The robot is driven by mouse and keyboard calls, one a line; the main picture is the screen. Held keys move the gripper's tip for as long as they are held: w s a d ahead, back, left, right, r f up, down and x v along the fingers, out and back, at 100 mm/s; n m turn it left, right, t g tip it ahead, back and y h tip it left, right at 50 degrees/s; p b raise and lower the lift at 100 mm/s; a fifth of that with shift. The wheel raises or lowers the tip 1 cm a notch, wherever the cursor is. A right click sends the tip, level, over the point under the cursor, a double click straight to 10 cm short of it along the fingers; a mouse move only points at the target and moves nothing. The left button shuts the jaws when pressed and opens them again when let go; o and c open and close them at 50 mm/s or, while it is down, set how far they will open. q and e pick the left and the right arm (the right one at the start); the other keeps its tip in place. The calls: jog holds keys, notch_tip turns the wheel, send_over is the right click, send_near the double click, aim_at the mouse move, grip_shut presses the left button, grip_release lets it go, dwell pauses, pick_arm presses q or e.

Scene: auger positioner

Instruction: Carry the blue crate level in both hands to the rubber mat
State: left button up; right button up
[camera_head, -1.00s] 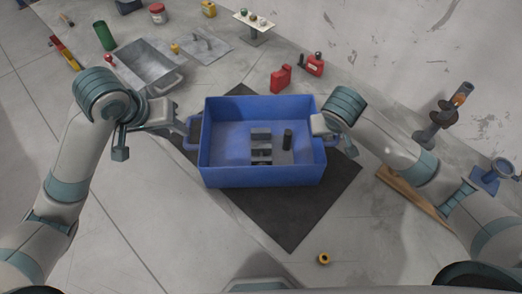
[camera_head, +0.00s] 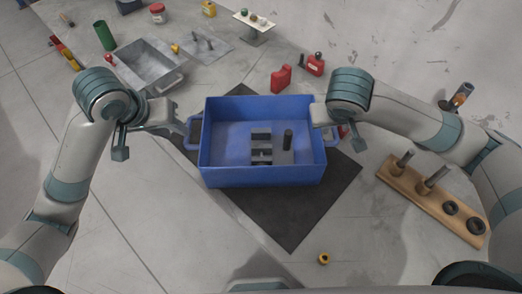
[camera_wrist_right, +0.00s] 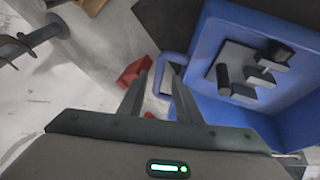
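The blue crate (camera_head: 262,174) is upright and looks level over the black rubber mat (camera_head: 292,222); I cannot tell whether it touches the mat. Inside it are a grey plate with dark blocks and a dark upright cylinder (camera_head: 288,140). My left gripper (camera_head: 184,127) is at the crate's left handle (camera_head: 192,143); its fingers are too small to tell whether they are closed.
A wooden board (camera_head: 430,200) with pegs and rings lies at the right. A yellow ring (camera_head: 324,258) lies in front of the mat. Red containers (camera_head: 281,78) stand behind the crate. A grey metal bin (camera_head: 150,66) stands at the back left. The front left floor is clear.

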jog(key=v, duration=0.3)
jog(key=shift+s+r, duration=0.1)
jog(key=shift+r, duration=0.05)
dwell(0.8)
